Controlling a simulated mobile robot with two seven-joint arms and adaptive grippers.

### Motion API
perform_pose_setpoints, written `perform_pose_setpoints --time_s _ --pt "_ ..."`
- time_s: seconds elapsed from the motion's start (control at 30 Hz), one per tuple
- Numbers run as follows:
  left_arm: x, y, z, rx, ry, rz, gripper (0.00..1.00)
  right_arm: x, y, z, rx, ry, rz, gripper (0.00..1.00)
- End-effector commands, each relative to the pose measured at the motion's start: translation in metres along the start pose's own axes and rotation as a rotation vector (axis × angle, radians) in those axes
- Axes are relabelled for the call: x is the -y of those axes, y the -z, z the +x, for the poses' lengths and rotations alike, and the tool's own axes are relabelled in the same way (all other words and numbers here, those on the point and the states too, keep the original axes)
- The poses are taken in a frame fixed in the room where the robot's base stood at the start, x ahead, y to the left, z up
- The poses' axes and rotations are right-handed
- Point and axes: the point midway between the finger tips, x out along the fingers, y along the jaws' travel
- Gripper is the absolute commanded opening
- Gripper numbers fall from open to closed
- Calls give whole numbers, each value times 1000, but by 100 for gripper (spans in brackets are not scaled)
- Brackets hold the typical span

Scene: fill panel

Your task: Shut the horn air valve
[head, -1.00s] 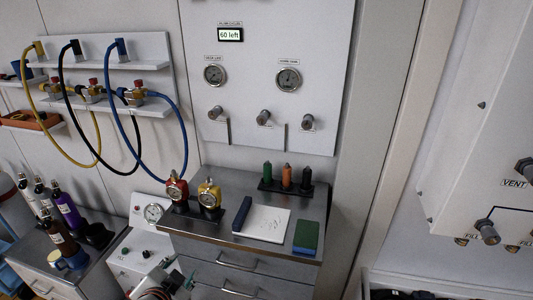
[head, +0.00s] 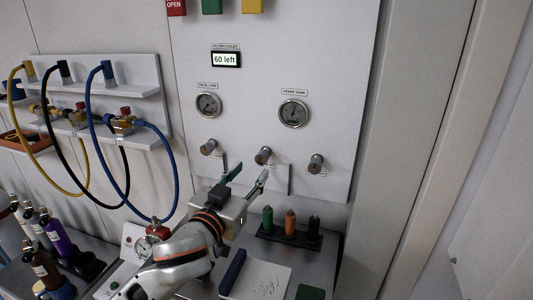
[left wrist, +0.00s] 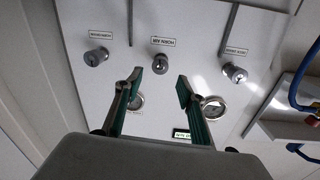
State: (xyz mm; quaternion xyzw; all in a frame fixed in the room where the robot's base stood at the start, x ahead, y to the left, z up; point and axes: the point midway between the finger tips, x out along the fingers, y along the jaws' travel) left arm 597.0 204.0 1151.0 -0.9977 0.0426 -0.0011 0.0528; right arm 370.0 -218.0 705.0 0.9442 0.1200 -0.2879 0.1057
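The horn air valve is the middle of three grey knobs on the white wall panel; it shows in the head view (head: 263,156) and, under its HORN AIR label, in the left wrist view (left wrist: 160,63). My left gripper (head: 248,176) is raised in front of the panel, just below this knob in the head view. In the left wrist view the gripper (left wrist: 159,84) has its green-padded fingers spread and empty, with the knob beyond the gap between the tips. The knob looks untouched. My right gripper is not in view.
The neighbouring knobs sit left (head: 209,147) and right (head: 316,163), with thin upright ridges between. Two gauges (head: 293,112) and a "60 left" display (head: 226,59) are above. Below, a cabinet top holds a marker rack (head: 290,238) and a notepad (head: 265,280). Hoses (head: 168,150) hang at left.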

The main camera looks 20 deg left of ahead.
Motion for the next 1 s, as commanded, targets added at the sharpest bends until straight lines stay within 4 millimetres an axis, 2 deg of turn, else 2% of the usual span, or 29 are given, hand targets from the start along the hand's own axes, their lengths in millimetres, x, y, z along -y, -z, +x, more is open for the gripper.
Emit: perform_pose_setpoints --time_s 0.17,0.3,0.5,0.7,0.93,1.0 --pt "0 1 18 -2 0 3 39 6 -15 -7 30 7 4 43" --pt "1 1 41 -1 1 4 39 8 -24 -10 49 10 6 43" --pt "0 1 66 0 1 3 39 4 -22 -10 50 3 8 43" --pt "1 0 77 0 1 1 39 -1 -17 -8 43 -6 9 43" --pt "0 0 77 1 1 1 39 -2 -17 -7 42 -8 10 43" --pt "0 0 77 1 1 1 21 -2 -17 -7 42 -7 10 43"
